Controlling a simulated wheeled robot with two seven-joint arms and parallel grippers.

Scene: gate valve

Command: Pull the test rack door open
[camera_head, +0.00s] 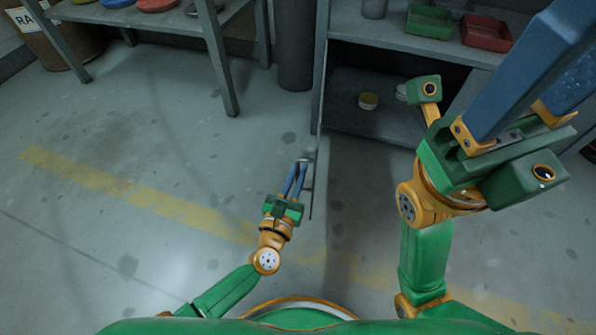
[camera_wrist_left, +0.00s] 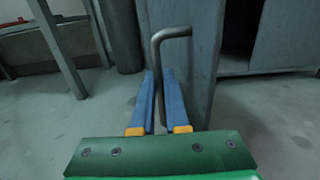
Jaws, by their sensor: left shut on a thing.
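The test rack door (camera_head: 320,90) stands swung out from the rack and shows almost edge-on in the head view. In the left wrist view its grey panel (camera_wrist_left: 200,60) fills the upper middle. A bent grey bar handle (camera_wrist_left: 157,55) sits on the door. My left gripper (camera_head: 301,165) is shut on the handle, with one blue finger on each side of it in the wrist view. My right gripper (camera_head: 550,65) is raised at the right, close to the head camera and away from the door; its fingertips are cut off by the frame.
The rack's inside shows: a green bin (camera_head: 429,21) and a red bin (camera_head: 486,32) on a shelf, small round items (camera_head: 368,101) below. A table (camera_head: 180,20) with coloured discs stands at upper left. The floor left of the door is clear.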

